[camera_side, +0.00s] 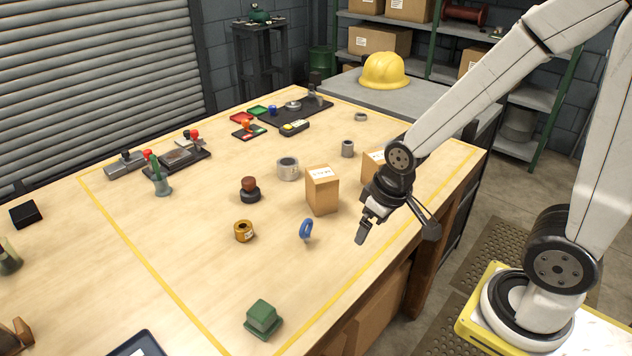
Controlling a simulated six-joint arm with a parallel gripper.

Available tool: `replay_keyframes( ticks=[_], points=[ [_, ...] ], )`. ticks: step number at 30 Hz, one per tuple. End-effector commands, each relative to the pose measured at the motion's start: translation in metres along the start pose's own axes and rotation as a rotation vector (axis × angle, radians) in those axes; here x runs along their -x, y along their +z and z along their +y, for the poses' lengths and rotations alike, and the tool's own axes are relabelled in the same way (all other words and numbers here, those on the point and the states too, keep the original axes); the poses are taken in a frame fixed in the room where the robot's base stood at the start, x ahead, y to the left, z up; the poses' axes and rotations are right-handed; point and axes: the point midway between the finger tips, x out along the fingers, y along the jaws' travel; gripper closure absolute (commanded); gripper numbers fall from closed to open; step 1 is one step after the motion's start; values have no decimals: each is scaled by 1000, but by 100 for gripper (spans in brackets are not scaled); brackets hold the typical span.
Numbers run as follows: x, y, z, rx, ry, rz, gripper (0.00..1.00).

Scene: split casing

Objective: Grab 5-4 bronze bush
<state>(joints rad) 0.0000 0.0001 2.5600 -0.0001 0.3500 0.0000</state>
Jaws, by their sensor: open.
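A bronze-coloured, ring-like part (243,231), which looks like the bronze bush, sits on the wooden table (190,260) left of the blue ring-shaped part (306,229). Any size marking on it is too small to read. My gripper (366,230) hangs over the table's right side, right of the blue part and well apart from the bronze part. Its jaws point down, are open, and hold nothing that I can see.
Two cardboard boxes (322,190) stand close to my gripper, one partly hidden behind it. A dark part with a brown top (249,189) stands behind the bronze part. A green block (263,318) lies in front. Table left of the bronze part is clear.

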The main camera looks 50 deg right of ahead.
Motion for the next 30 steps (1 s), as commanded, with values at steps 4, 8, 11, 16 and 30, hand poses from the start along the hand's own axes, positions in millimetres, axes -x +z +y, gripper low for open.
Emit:
replay_keyframes(
  ticks=[4,8,11,16,30],
  points=[
    [0,0,0,-10,-3,-2,0],
    [-2,-2,-2,-60,-16,-17,0],
    [-5,-4,-5,-138,-37,-41,0],
    [-13,-12,-16,-350,-99,-105,0],
    [-34,-61,-61,-1057,-361,-332,0]
  ],
)
